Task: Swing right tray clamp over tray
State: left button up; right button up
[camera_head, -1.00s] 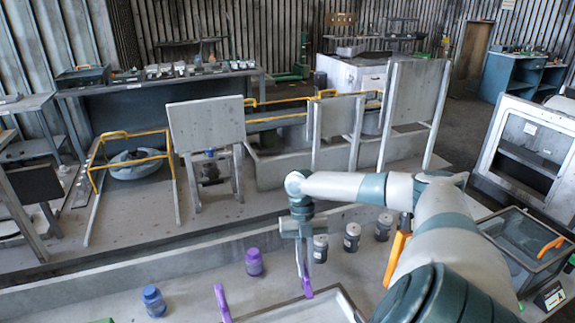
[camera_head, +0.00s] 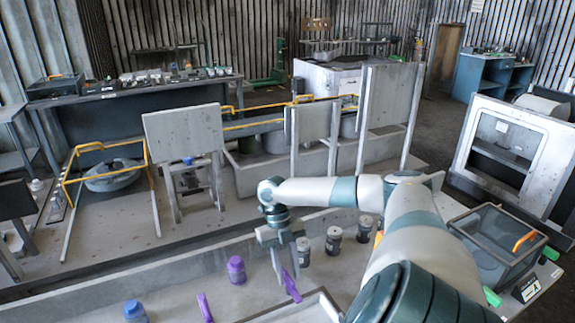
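The tray (camera_head: 328,303) is at the bottom edge of the head view, and only its far rim shows. Two purple clamps show by it: the right tray clamp (camera_head: 291,287) at its far side, and another purple clamp (camera_head: 205,308) to the left. The right clamp slants, its near end to the right. My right gripper (camera_head: 285,256) points down just above the far end of the right clamp. It overlaps that end in the picture; contact and finger gap are too small to tell. My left gripper is not in view.
A purple jar (camera_head: 236,270) and a blue jar (camera_head: 135,312) stand left on the bench. Several dark-and-grey jars, such as one jar (camera_head: 334,240), stand close right of the gripper. A glass-topped box (camera_head: 500,245) is at the right. Bench between the jars is clear.

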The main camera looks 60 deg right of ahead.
dwell(0.3)
jog(key=shift+w+d+r, duration=0.15)
jog(key=shift+w+r, duration=0.05)
jog(key=shift+r, duration=0.3)
jog(key=b+v, duration=0.1)
jog(key=v, duration=1.5)
dwell(0.4)
